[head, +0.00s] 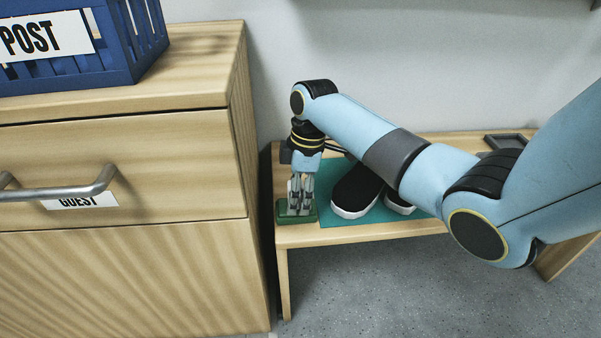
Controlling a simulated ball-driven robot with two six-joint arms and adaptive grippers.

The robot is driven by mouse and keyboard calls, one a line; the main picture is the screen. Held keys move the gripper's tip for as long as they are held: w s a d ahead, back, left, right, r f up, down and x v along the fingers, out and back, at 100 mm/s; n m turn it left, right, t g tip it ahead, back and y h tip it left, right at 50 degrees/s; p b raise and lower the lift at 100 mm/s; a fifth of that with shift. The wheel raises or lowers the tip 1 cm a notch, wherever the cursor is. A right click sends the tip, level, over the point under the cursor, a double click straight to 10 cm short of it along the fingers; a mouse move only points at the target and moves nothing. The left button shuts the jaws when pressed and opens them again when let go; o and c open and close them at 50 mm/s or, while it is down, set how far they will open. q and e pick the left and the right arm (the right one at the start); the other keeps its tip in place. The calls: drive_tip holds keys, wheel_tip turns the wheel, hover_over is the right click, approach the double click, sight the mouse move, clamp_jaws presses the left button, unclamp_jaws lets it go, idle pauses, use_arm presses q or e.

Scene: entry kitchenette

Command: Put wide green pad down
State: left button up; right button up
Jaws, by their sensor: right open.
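The wide green pad (296,219) lies on the left front corner of a low wooden bench (300,236). My right gripper (301,207) points down just over the pad, with its fingers open. The fingers hide part of the pad, and I cannot tell whether they still touch it. My left gripper is not in view.
A teal mat (345,232) with black, white-soled shoes (356,190) lies right of the pad. A dark tray (506,141) sits at the bench's far right. A wooden drawer cabinet (130,255) with a blue crate (118,42) stands close on the left.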

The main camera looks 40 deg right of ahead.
wheel_tip(320, 180, up, 2)
drive_tip(key=shift+d+r+p, duration=0.15)
drive_tip(key=shift+r+p, duration=0.1)
drive_tip(key=shift+p, duration=0.25)
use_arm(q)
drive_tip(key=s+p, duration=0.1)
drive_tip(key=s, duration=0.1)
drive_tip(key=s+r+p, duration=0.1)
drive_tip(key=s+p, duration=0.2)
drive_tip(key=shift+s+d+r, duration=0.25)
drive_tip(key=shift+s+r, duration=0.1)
use_arm(e)
wheel_tip(320, 180, up, 9)
drive_tip(key=d, duration=0.1)
drive_tip(key=shift+s+d, duration=0.25)
